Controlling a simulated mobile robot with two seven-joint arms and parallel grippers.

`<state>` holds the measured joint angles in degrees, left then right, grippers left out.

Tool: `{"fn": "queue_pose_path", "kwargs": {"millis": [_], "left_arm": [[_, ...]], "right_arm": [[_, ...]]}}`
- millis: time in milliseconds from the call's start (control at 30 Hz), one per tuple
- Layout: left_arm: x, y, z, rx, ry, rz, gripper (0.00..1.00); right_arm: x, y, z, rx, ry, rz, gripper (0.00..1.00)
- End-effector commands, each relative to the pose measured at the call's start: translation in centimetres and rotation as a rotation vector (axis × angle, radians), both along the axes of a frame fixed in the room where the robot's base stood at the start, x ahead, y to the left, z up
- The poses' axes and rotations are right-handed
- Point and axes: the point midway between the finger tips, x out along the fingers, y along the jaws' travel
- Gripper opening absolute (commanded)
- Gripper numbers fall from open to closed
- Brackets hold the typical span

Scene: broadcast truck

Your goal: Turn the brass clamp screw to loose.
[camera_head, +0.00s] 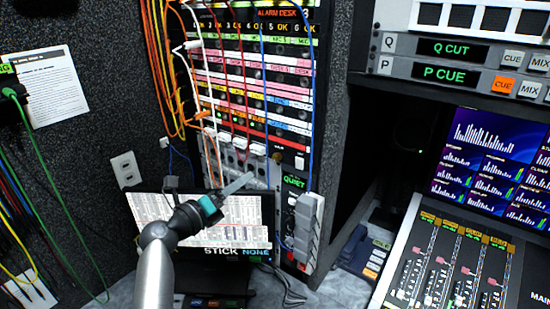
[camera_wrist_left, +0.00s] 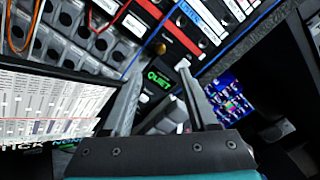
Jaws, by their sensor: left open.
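A small brass screw head (camera_head: 277,156) sits low on the rack front, just above the green QUIET sign. It also shows as a round brass knob in the left wrist view (camera_wrist_left: 161,48), beyond and between the fingertips. Its turned position is too small to read. My left gripper (camera_head: 248,180) reaches in from the lower left, in front of the rack and below and left of the screw. In the left wrist view the gripper (camera_wrist_left: 159,82) is open, its two fingers apart with nothing between them. My right gripper is not in view.
Orange, white, red and blue cables hang across the rack (camera_head: 255,100); a blue cable (camera_head: 313,90) runs down its right side. A grey block (camera_head: 305,222) is right of the gripper. A mixing desk (camera_head: 450,265) fills the lower right.

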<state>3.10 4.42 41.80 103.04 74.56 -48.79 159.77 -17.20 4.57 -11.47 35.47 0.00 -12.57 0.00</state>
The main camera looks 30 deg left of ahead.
Motion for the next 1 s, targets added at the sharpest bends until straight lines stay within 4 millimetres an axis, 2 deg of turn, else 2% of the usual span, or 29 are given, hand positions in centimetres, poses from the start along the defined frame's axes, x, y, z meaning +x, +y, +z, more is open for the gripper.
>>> {"fn": "queue_pose_path", "kwargs": {"millis": [300,600,800,1000], "left_arm": [[6.1,-0.4,0.1,0.002,-0.002,0.0,0.59],[11.0,-0.8,0.0,0.003,0.0,0.0,0.59],[12.8,-1.0,0.0,0.003,0.0,0.001,0.59],[13.4,-1.0,0.0,0.004,0.0,0.001,0.59]], "right_arm": [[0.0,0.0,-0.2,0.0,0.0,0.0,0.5],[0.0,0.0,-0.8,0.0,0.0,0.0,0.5],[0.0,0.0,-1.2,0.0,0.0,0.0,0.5],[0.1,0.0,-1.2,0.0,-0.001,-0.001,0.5]]}}
